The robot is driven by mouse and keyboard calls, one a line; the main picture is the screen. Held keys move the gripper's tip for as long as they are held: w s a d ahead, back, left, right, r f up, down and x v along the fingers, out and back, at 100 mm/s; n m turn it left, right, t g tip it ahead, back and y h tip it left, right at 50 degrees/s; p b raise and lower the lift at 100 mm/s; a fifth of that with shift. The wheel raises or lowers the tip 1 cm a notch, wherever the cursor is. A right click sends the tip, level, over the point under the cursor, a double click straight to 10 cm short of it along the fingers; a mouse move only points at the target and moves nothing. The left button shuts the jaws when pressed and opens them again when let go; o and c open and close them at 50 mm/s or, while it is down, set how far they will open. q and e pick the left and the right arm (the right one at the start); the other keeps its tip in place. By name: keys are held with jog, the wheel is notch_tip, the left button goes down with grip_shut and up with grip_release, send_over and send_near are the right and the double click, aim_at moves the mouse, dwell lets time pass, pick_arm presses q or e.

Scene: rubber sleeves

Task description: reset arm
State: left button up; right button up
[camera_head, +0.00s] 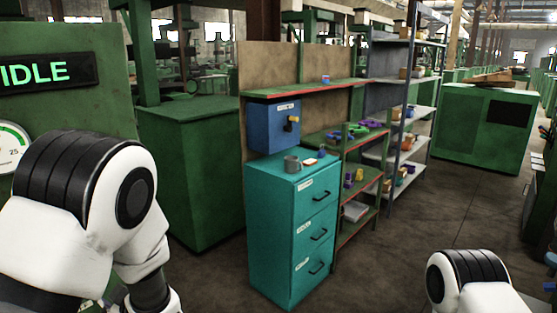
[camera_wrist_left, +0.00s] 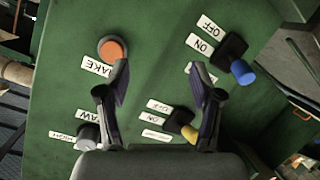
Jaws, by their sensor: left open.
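My left arm (camera_head: 85,205) fills the lower left of the head view, bent in front of the green machine. My left gripper (camera_wrist_left: 160,78) shows in the left wrist view. Its two dark fingers are spread wide with nothing between them. It is over a green control panel (camera_wrist_left: 65,55). My right arm (camera_head: 470,280) shows only as a white and black joint at the bottom right of the head view, and its gripper is out of view.
The panel bears an orange button (camera_wrist_left: 112,49), a blue-tipped switch (camera_wrist_left: 242,72), a yellow-tipped switch (camera_wrist_left: 188,132) and a grey knob (camera_wrist_left: 88,137). A teal drawer cabinet (camera_head: 292,235) and shelves (camera_head: 408,115) stand ahead. Floor (camera_head: 400,245) right of the cabinet is clear.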

pick_arm(q)
jog(key=s+f+m+g+h, duration=0.1)
jog(key=s+f+m+h, duration=0.1)
jog(key=s+f, duration=0.35)
jog(key=s+d+f+m+g+h, duration=0.1)
jog(key=s+f+m, duration=0.1)
jog(key=f, duration=0.7)
jog(key=s+f+m+g+h, duration=0.1)
jog(key=s+f+m+h, duration=0.1)
jog(key=s+f, duration=0.35)
jog(key=s+d+f+m+g+h, duration=0.3)
jog(key=s+d+f+m, duration=0.1)
jog(key=s, duration=0.4)
jog(key=s+d+f+m+g+h, duration=0.3)
jog(key=s+d+f+m, duration=0.2)
jog(key=s, duration=0.4)
jog(key=shift+s+d+f+m+h, duration=0.3)
jog(key=shift+f+m+h, duration=0.1)
jog(key=shift+f, duration=0.25)
jog(key=shift+w, duration=0.1)
